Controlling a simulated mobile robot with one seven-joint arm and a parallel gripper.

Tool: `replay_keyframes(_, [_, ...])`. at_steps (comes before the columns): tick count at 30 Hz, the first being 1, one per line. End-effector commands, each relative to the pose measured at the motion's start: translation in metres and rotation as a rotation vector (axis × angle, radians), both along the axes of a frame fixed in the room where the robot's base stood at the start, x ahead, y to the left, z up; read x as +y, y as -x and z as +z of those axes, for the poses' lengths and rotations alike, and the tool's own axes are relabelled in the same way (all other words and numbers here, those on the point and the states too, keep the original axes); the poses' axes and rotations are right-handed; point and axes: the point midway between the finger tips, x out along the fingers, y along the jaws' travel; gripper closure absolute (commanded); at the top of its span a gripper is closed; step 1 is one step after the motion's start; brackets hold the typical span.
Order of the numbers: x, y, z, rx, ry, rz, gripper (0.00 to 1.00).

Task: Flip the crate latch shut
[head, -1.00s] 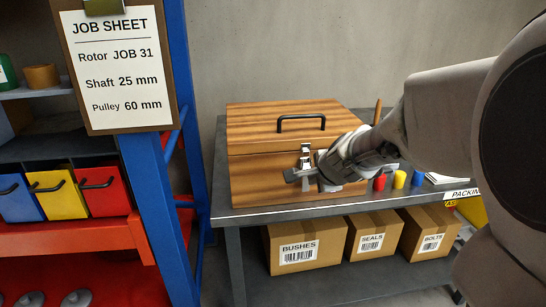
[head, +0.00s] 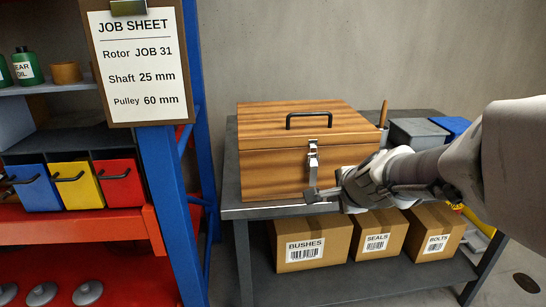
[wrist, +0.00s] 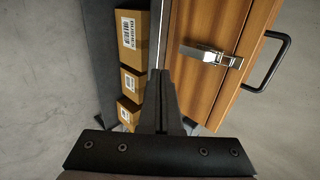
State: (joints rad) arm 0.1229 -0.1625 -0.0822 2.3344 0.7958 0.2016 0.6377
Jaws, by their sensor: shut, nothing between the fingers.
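The wooden crate (head: 275,175) stands on the grey bench with its lid down and a black handle on top. Its silver latch (head: 313,160) is on the front face, across the lid seam, with the lever pointing down. The latch also shows in the wrist view (wrist: 203,54); the lever lies along or close to the front face, and I cannot tell whether it is fully flat. My gripper (head: 313,195) is shut and empty, just below and in front of the latch's lower end. In the wrist view its fingertips (wrist: 163,76) are together, apart from the latch.
The bench edge (head: 265,211) runs just below the crate and close to my gripper. Cardboard boxes (head: 312,245) sit on the shelf underneath. A grey bin (head: 418,131) stands right of the crate. A blue rack post (head: 166,200) with the job sheet is at the left.

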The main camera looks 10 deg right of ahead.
Motion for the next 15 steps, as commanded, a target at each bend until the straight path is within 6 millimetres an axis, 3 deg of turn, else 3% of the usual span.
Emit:
replay_keyframes(6, [0.000,0.030,0.001,-0.001,0.001,0.000,1.00])
replay_keyframes(15, [0.000,0.043,0.000,0.000,0.001,0.001,1.00])
